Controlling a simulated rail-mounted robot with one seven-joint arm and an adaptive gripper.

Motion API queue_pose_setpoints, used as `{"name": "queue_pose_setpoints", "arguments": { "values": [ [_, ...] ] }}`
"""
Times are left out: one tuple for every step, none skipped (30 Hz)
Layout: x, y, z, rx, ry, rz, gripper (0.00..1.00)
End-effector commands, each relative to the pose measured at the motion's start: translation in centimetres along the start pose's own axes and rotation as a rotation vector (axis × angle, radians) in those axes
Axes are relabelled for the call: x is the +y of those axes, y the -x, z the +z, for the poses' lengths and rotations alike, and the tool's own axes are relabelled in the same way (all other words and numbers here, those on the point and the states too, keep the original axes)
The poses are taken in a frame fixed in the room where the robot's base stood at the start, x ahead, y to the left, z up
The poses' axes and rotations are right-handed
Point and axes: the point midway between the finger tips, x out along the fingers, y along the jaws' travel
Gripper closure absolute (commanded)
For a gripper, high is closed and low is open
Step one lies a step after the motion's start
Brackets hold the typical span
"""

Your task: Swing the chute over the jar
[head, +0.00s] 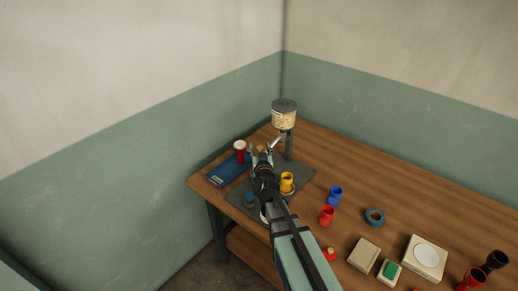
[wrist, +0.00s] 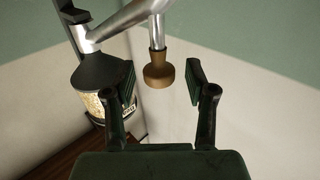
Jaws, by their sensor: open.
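The silver chute (head: 277,143) sticks out below the grain hopper (head: 284,118). In the wrist view the chute (wrist: 122,20) is a metal tube, and a wooden knob (wrist: 158,74) hangs from it on a short rod. My gripper (wrist: 162,86) is open, with its fingers on either side of the knob and a gap on both sides; it holds nothing. In the head view my gripper (head: 262,156) is beside the chute. A yellow goblet-shaped vessel (head: 287,183) stands on the grey base plate (head: 303,176), right of my arm. I cannot tell for certain which vessel is the jar.
A blue piece (head: 249,199) is on the plate's left side. My arm hides the plate's middle.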

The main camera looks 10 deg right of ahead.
Motion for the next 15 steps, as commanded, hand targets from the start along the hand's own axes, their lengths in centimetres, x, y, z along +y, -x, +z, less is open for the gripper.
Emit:
{"name": "queue_pose_setpoints", "arguments": {
  "values": [
    [0.04, -0.27, 0.05, 0.001, 0.0, 0.0, 0.44],
    [0.06, -0.35, 0.03, 0.001, 0.0, -0.001, 0.44],
    [0.07, -0.41, -0.01, 0.001, 0.0, -0.001, 0.44],
    [0.07, -0.43, -0.02, 0.0, 0.0, -0.001, 0.44],
    [0.08, -0.45, -0.04, 0.0, 0.0, -0.001, 0.44],
    [0.08, -0.46, -0.05, 0.0, -0.001, -0.002, 0.44],
    [0.08, -0.45, -0.06, 0.0, -0.001, -0.002, 0.44],
    [0.08, -0.45, -0.07, 0.0, -0.001, -0.002, 0.44],
    [0.08, -0.44, -0.07, 0.0, -0.001, -0.002, 0.44],
    [0.08, -0.44, -0.07, 0.0, -0.001, -0.002, 0.44],
    [0.08, -0.43, -0.06, 0.0, -0.001, -0.002, 0.44],
    [0.08, -0.43, -0.06, 0.0, -0.001, -0.002, 0.48],
    [0.08, -0.43, -0.06, 0.0, -0.001, -0.002, 0.58],
    [0.07, -0.43, -0.06, 0.0, -0.001, -0.002, 0.69],
    [0.07, -0.43, -0.05, 0.0, -0.001, -0.002, 0.83]
  ]
}}
